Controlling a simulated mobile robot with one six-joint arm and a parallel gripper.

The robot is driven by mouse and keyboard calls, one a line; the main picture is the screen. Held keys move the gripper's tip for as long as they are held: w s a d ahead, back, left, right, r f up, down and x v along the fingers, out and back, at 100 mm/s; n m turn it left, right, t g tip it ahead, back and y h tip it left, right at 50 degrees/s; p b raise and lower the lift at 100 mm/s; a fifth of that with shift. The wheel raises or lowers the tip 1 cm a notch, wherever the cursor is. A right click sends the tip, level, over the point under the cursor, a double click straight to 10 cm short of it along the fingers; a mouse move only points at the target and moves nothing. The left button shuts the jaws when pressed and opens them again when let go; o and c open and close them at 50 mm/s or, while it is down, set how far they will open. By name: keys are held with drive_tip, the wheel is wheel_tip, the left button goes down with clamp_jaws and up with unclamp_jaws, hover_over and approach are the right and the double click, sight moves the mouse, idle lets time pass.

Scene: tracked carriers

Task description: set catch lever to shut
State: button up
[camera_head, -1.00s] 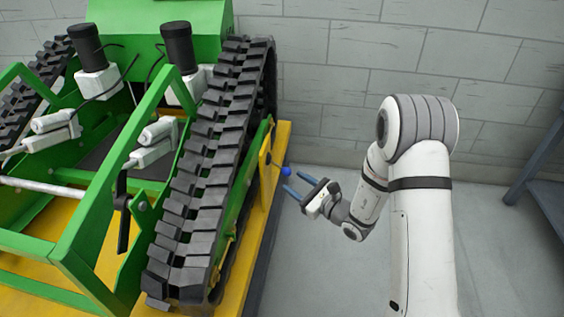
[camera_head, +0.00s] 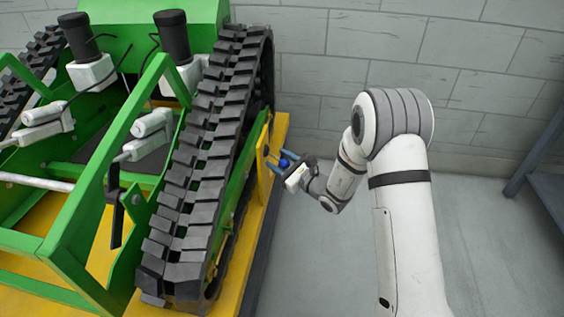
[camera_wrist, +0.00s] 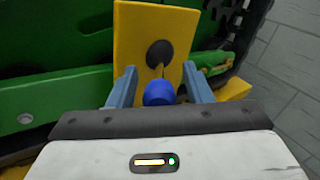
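The catch lever has a blue ball knob (camera_wrist: 159,92) on a thin stem that comes from a dark round hub (camera_wrist: 160,53) on an upright yellow plate (camera_wrist: 138,28). The plate stands at the side of the green tracked carrier (camera_head: 150,20). My gripper (camera_wrist: 160,84) is open, with one blue finger on each side of the knob. Gaps show between the fingers and the knob in the wrist view. In the head view the knob (camera_head: 284,163) sits between the fingers, partly covered by them. The far end of the stem is hard to see.
The black rubber track (camera_head: 205,150) runs close to the left of the plate. A yellow base (camera_head: 262,215) lies under the carrier. A grey block wall (camera_head: 400,50) stands behind, and a blue-grey table (camera_head: 550,180) is at the far right. Clear floor (camera_head: 320,260) lies below my arm.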

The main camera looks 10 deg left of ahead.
clamp_jaws()
idle(0.3)
